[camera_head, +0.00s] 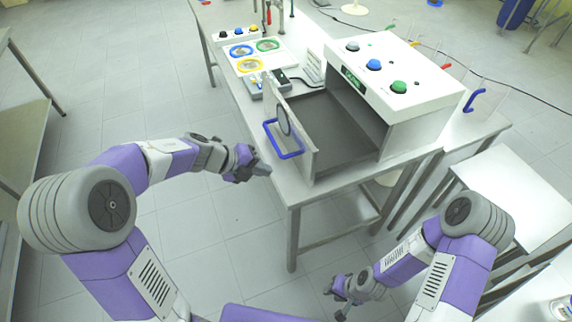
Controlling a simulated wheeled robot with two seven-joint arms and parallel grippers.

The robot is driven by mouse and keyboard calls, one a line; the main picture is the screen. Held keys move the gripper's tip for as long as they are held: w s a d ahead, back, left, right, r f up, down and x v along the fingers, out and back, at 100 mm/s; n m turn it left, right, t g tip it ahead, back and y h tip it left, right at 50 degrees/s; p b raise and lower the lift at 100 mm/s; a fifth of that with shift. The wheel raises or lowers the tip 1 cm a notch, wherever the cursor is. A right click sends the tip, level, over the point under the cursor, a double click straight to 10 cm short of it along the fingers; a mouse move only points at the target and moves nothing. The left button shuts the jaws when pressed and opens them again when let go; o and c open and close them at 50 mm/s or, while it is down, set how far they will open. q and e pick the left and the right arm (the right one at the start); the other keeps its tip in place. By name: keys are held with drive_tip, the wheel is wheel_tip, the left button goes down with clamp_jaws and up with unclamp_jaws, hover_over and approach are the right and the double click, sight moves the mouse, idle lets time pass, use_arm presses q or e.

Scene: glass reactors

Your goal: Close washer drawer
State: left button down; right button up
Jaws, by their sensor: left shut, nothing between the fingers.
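The washer (400,72) is a white box on the table with several coloured knobs on top. Its drawer (338,126) is grey inside and pulled out to the left. The drawer's front panel (300,130) carries a blue loop handle (284,153) on its outer face. My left gripper (262,170) is shut and empty, just left of and a little below the handle, apparently apart from it. My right gripper (336,301) is low at the bottom centre, away from the washer. Its fingers are too small to tell open from shut.
The table (292,192) has a bare strip before the drawer. A board with blue, green and yellow rings (250,66) and a small grey device (262,84) sit behind the drawer. A side table (520,195) stands at right. The floor left of the table is clear.

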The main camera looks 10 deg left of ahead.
use_arm(q)
drive_tip(key=b+x, duration=0.4)
drive_tip(key=x, duration=0.6)
drive_tip(key=shift+f, duration=0.15)
drive_tip(key=shift+w+d+r, duration=0.15)
drive_tip(key=shift+w+d, duration=0.15)
drive_tip(key=shift+d, duration=0.2)
drive_tip(key=shift+w+d+r, duration=0.1)
drive_tip(key=shift+w+d, duration=0.25)
drive_tip(key=shift+d, duration=0.15)
drive_tip(key=shift+w+d+b, duration=0.3)
drive_tip(key=shift+w+d, duration=0.05)
drive_tip(key=shift+d, duration=0.15)
